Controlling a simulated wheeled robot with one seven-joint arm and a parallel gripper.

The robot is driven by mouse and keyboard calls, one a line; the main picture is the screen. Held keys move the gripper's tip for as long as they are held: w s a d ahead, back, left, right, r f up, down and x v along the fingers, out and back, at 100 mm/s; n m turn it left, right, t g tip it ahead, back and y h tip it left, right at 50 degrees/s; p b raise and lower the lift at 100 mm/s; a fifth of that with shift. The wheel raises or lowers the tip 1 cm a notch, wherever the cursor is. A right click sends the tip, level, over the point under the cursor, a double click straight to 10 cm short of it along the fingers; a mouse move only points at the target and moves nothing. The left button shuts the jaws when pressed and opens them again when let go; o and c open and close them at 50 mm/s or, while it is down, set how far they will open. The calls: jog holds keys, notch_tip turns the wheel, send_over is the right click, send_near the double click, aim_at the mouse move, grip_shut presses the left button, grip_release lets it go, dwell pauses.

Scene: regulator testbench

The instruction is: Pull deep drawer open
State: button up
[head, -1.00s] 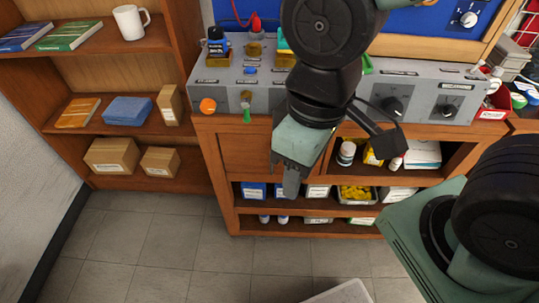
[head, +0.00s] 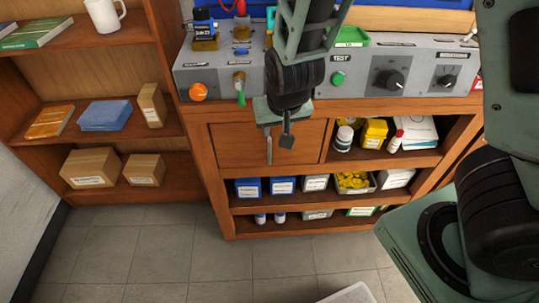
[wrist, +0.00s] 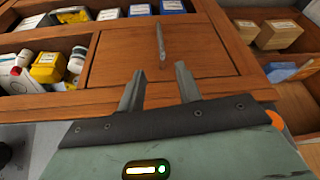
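The deep drawer (head: 228,148) is a plain wooden front in the upper left of the bench cabinet, and it looks closed. In the wrist view its front (wrist: 110,60) carries a thin grey bar handle (wrist: 161,45). My gripper (wrist: 159,72) is open and empty, its two fingers apart and aimed at the drawer front. The handle appears between and beyond the fingertips, with no visible contact. In the head view my gripper (head: 278,148) hangs in front of the drawer, and the handle is hard to tell from a finger there.
A grey control panel (head: 365,75) with knobs sits above the drawer. Open shelves with a yellow container (head: 374,133), bottles and boxes lie right of and below it. A wooden bookcase (head: 75,150) stands at left.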

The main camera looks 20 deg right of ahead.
aim_at(270, 150)
jog(key=b+x, duration=0.4)
jog(key=x, duration=1.2)
jog(key=shift+a+f+b, duration=0.1)
jog(key=shift+f+b, duration=0.25)
grip_shut()
